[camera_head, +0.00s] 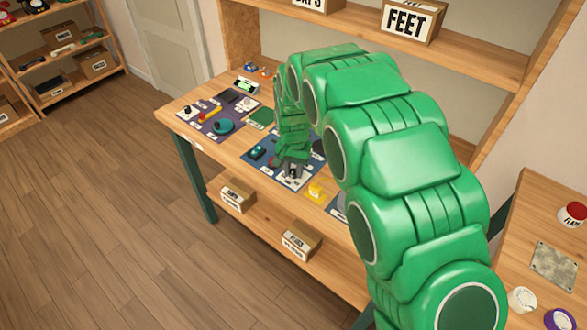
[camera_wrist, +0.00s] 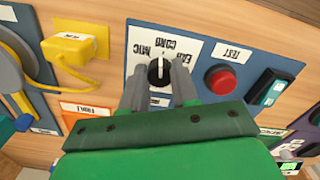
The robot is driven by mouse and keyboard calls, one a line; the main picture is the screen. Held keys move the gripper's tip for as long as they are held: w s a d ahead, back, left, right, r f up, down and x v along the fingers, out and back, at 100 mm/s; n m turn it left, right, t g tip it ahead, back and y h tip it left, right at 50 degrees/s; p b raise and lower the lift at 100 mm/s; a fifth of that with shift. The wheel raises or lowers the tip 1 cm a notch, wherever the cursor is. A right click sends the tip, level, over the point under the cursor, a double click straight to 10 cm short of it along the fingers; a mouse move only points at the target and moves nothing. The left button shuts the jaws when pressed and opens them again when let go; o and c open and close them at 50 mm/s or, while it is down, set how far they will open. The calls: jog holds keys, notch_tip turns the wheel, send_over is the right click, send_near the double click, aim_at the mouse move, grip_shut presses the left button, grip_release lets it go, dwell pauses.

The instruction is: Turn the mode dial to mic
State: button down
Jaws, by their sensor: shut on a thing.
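The mode dial (camera_wrist: 160,72) is a small round black knob with a white line, on a white plate in a blue panel. In the wrist view its white line runs roughly up and down. An upside-down MIC label (camera_wrist: 140,52) is at its upper left; EAR and CORD labels (camera_wrist: 184,50) are at its upper right. My gripper (camera_wrist: 160,73) has one grey finger on each side of the knob and is shut on it. In the head view my gripper (camera_head: 292,164) is low over the bench, and the knob is too small there to read.
A red button (camera_wrist: 220,79) marked TEST is close right of the dial, with a teal rocker switch (camera_wrist: 271,92) beyond. A yellow block (camera_wrist: 80,42) with a cable is at left. In the head view boxes stand on the shelf below the wooden bench (camera_head: 170,112).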

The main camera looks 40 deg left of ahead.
aim_at(294, 171)
jog(key=n, duration=0.4)
jog(key=shift+r, duration=0.1)
jog(key=n, duration=0.4)
jog(key=shift+w+n, duration=0.1)
jog(key=shift+n, duration=0.3)
jog(key=c, duration=0.9)
grip_release()
jog(key=shift+o, duration=0.2)
jog(key=shift+r, duration=3.85)
